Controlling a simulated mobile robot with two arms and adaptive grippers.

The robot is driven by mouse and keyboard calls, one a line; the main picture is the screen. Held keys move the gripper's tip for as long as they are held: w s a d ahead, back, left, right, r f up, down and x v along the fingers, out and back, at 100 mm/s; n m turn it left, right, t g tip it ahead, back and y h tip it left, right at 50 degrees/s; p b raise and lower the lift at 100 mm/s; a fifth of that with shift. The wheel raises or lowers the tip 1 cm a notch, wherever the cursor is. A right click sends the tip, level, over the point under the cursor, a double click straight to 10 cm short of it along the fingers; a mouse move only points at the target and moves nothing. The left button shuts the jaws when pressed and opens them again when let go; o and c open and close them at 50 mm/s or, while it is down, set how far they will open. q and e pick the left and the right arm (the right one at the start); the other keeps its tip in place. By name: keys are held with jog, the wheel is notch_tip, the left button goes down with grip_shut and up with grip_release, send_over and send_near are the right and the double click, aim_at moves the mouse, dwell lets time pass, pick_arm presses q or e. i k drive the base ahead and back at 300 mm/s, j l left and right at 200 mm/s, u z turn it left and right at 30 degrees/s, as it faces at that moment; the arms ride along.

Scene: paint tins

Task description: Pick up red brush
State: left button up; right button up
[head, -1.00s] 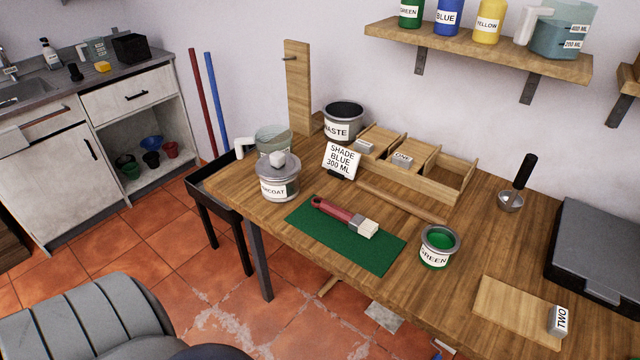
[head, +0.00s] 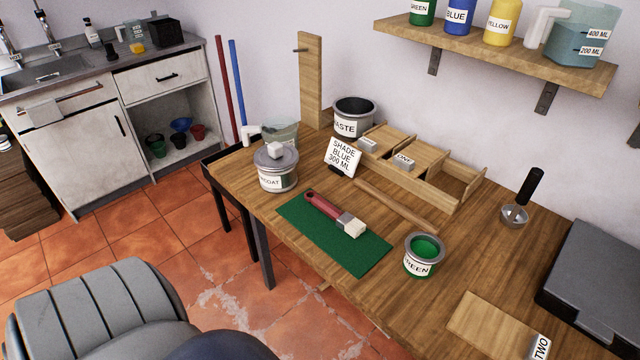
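The red brush (head: 324,205) lies on the green mat (head: 300,225) on the wooden table. Its red handle points to the upper left. Its metal ferrule and pale bristles point to the lower right. Nothing touches the brush apart from the mat. Neither of my grippers shows in the head view. A grey rounded part at the lower left appears without any gripper fingers.
An open green tin (head: 421,262) stands right of the mat, and a lidded tin (head: 276,178) stands left of it. A wooden stick (head: 395,204), a sign (head: 343,158) and a divided wooden box (head: 440,188) lie behind. A dark case (head: 600,285) sits at right.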

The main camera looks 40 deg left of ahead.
aim_at(346, 221)
jog(key=u, duration=1.15)
